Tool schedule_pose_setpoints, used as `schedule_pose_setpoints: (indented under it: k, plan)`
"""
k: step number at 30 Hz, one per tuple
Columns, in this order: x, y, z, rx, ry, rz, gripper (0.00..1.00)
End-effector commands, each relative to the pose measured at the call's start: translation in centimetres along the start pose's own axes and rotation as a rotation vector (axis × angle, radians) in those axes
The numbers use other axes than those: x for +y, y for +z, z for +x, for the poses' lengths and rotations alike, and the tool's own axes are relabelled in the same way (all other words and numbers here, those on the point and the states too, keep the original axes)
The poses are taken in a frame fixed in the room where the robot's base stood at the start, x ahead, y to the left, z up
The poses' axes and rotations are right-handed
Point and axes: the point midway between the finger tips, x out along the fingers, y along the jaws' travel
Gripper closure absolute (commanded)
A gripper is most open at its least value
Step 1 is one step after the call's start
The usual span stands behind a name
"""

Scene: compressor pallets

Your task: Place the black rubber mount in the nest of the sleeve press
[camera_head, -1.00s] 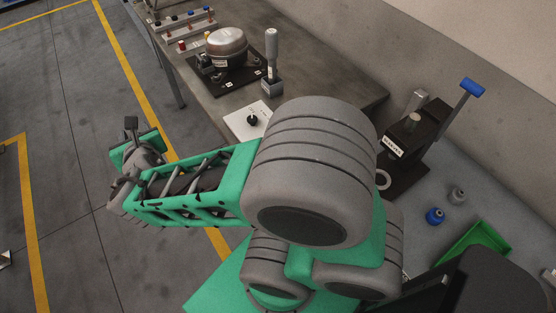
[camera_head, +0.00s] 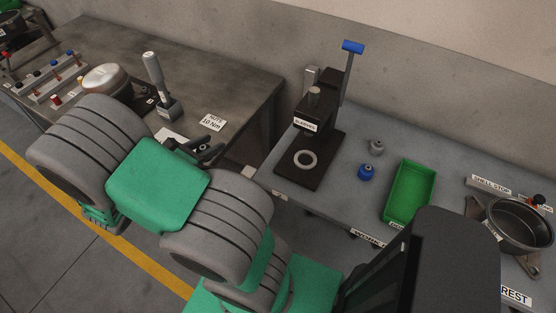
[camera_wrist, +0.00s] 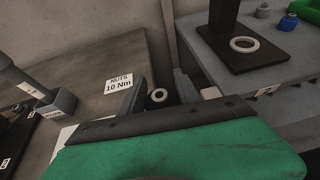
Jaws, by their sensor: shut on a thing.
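My gripper (camera_wrist: 158,97) shows in the wrist view with its two dark fingers on either side of the black rubber mount (camera_wrist: 158,95), a small dark round piece with a pale centre. The gripper is shut on it, in the air by the gap between the two benches. The sleeve press (camera_head: 318,112) stands on the right bench in the head view, black with a blue-topped lever. Its pale ring-shaped nest (camera_head: 305,160) lies on the black base and looks empty; it also shows in the wrist view (camera_wrist: 244,45), right of and beyond my gripper.
Beside the press stand a grey piece (camera_head: 376,147), a blue piece (camera_head: 366,172) and a green tray (camera_head: 409,192). A dark round pot (camera_head: 513,224) is farther right. The left bench (camera_head: 237,75) holds an upright grey-handled tool (camera_head: 155,75) and a label card (camera_head: 212,122).

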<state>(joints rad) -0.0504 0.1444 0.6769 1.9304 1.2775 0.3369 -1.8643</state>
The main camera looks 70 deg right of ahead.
Motion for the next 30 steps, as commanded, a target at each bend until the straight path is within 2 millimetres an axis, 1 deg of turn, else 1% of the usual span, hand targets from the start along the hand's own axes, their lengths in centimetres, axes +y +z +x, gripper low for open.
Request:
schedule_pose_setpoints:
  k: [1, 3, 6, 7, 10, 14, 24, 27, 30]
  plan:
    - [-2.5, -0.2, 2.0, -0.001, -0.135, 0.051, 1.00]
    - [-5.8, -0.1, 3.6, -0.001, -0.306, 0.122, 1.00]
    - [-9.6, -0.3, 4.8, -0.001, -0.498, 0.202, 1.00]
    - [-10.4, -0.3, 4.9, 0.000, -0.541, 0.221, 1.00]
    - [-12.3, -0.4, 5.2, -0.001, -0.636, 0.260, 1.00]
    - [-14.1, 0.2, 6.4, 0.000, -0.668, 0.272, 1.00]
    - [-21.0, 3.3, 13.7, 0.002, -0.666, 0.270, 1.00]
    - [-22.9, 4.1, 15.7, 0.001, -0.664, 0.270, 1.00]
    - [-24.0, 4.6, 17.2, 0.002, -0.661, 0.269, 1.00]
